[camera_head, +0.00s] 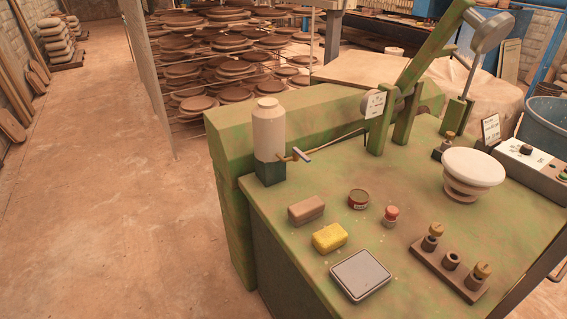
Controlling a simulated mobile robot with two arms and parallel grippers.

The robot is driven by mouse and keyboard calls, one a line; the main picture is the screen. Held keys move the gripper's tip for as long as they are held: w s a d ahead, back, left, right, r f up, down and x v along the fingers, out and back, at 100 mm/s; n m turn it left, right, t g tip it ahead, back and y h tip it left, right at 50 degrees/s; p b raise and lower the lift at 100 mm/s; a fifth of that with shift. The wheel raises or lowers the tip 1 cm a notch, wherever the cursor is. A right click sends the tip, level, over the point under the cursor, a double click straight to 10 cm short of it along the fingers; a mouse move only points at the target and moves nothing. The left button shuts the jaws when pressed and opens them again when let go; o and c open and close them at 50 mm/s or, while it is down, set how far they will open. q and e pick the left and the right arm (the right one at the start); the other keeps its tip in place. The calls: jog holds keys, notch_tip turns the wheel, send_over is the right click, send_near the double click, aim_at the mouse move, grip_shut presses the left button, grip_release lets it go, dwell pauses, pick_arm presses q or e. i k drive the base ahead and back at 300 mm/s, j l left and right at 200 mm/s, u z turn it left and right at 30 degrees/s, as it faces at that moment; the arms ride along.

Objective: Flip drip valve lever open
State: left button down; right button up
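A pale cylindrical bottle (269,131) stands upright on a dark green block (270,172) at the back left corner of the green bench. A small brass drip valve (285,157) sticks out of its lower right side. From here I cannot tell whether the valve is open or shut. Neither of my grippers shows in this view.
On the green bench (300,250) are a brown block (306,209), a yellow sponge (329,238), a grey square plate (360,275), a small tin (358,199) and a red knob (391,215). A white disc (473,168) and green lever arm (428,55) stand right.

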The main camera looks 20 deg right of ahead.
aim_at(304, 157)
jog(key=i+j+z, duration=0.1)
jog(key=i+z, duration=0.15)
jog(key=z, duration=0.15)
jog(key=i+j+z, duration=0.15)
jog(key=z, duration=0.2)
jog(key=i+j+z, duration=0.25)
jog(key=z, duration=0.15)
